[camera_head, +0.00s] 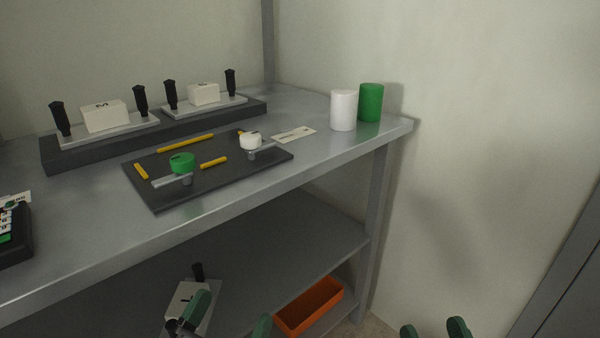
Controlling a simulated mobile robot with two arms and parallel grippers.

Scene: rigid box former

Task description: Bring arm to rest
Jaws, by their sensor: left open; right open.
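My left gripper (229,317) shows at the bottom edge with two green fingertips apart. It is open, with nothing visible between the tips.
The metal bench (310,160) carries a dark mat (215,190) with green and white round parts and yellow bars. Behind it are two handled plates on a dark base (55,155). White (343,110) and green (371,102) cylinders stand right. An orange bin (310,306) sits below.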

